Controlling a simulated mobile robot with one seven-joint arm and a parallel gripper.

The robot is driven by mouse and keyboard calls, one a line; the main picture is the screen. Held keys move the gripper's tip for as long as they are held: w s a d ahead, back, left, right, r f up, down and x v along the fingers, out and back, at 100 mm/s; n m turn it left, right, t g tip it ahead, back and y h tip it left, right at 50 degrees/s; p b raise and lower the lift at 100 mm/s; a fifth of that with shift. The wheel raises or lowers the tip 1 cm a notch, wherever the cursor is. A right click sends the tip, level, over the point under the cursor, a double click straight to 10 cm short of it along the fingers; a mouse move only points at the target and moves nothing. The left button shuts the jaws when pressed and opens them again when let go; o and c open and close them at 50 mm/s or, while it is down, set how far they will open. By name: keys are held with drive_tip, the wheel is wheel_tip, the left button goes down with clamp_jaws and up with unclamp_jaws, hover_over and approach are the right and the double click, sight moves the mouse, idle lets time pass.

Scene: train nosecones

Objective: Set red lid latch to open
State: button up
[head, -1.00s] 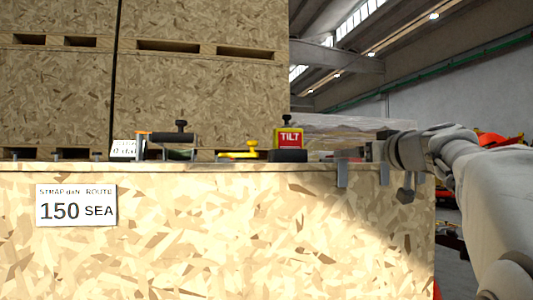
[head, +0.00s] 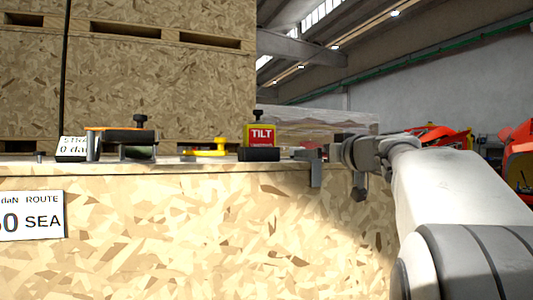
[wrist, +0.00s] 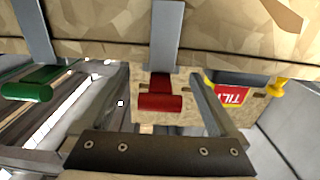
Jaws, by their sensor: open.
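The red lid latch (wrist: 160,97) shows in the wrist view as a red bar at the end of a grey metal strap (wrist: 165,35). My gripper (wrist: 157,76) is open, with one finger on each side of the red latch. I see gaps between the fingers and the bar, so the jaws do not grip it. In the head view my gripper (head: 312,153) is at the top edge of the wooden crate (head: 215,225), right of the TILT box (head: 261,137). I cannot make out the red latch in the head view.
A green latch (wrist: 28,92) hangs left of the red one in the wrist view. The yellow handle (head: 205,148) and an orange-topped clamp (head: 122,138) stand along the crate top. Tall wooden crates (head: 165,80) rise behind.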

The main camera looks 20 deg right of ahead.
drive_tip(key=shift+c, duration=0.3)
clamp_jaws()
